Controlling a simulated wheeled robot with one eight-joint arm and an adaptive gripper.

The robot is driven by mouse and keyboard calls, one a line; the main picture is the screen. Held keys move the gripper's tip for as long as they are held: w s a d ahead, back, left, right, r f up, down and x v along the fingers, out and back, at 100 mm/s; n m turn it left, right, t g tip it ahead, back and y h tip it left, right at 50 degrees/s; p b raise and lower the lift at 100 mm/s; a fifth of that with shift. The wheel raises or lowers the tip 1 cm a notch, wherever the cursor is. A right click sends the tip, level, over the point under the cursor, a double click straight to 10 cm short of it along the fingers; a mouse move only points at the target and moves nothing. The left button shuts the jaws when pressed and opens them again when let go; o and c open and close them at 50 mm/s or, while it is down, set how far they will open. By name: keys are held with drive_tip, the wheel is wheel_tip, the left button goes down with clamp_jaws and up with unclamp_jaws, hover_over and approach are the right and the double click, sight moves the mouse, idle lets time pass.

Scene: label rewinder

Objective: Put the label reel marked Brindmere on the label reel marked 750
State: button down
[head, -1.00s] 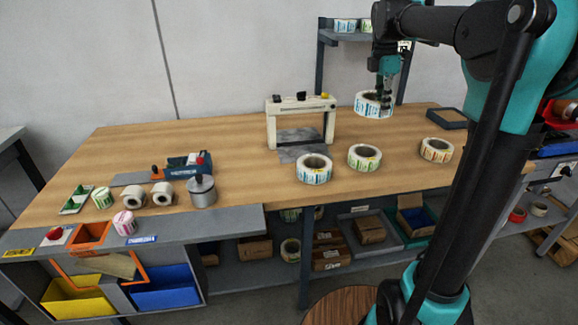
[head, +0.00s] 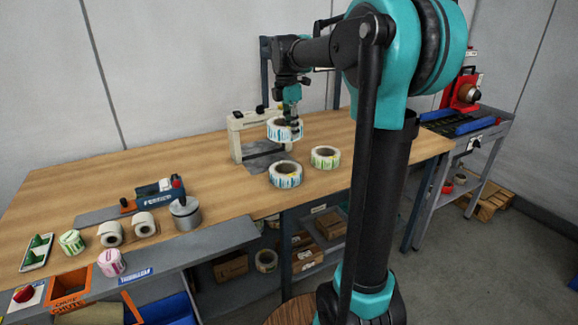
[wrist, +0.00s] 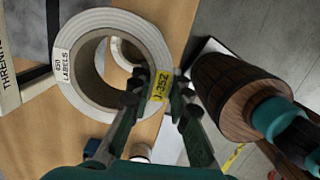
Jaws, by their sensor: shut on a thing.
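My gripper (head: 294,119) is shut on a white label reel with blue and teal labels (head: 284,131), held above the bench. In the wrist view the fingers (wrist: 160,95) grip the wall of this held reel (wrist: 75,80). It carries a small white tag ending in "LABELS" and a yellow tag; its brand is not readable. A similar blue-labelled reel (head: 285,182) lies flat below the held one in the head view. A green-and-yellow-labelled reel (head: 325,163) lies to its right. I cannot read 750 or Brindmere on any reel.
A cream arch-shaped machine (head: 237,140) stands just behind and left of the held reel. A blue tool (head: 160,188), a metal cylinder (head: 185,216) and small rolls (head: 143,224) are at left. The bench (head: 225,190) is bare between them and the reels.

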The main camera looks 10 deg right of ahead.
wheel_tip(320, 180, down, 13)
drive_tip(key=shift+f, duration=0.1)
idle(0.4)
drive_tip(key=c, duration=1.4)
unclamp_jaws()
drive_tip(key=shift+f, duration=0.1)
drive_tip(key=r, duration=0.8)
drive_tip(key=a+r, duration=0.1)
drive_tip(key=r, duration=0.3)
drive_tip(key=shift+s+a, duration=0.1)
drive_tip(key=shift+s, duration=0.25)
drive_tip(key=s+d+f+m+t, duration=0.1)
drive_tip(key=s+f+m, duration=0.6)
drive_tip(key=s, duration=0.1)
drive_tip(key=s+d+f+m+t, duration=0.1)
drive_tip(key=s+f+m, duration=0.6)
drive_tip(key=s+f, duration=0.1)
drive_tip(key=s+d+f+m+t+y, duration=0.1)
drive_tip(key=s+f+m, duration=0.7)
drive_tip(key=s, duration=0.1)
drive_tip(key=shift+s+d+f+t, duration=0.1)
drive_tip(key=shift+d+f+t, duration=0.2)
drive_tip(key=shift+d, duration=0.1)
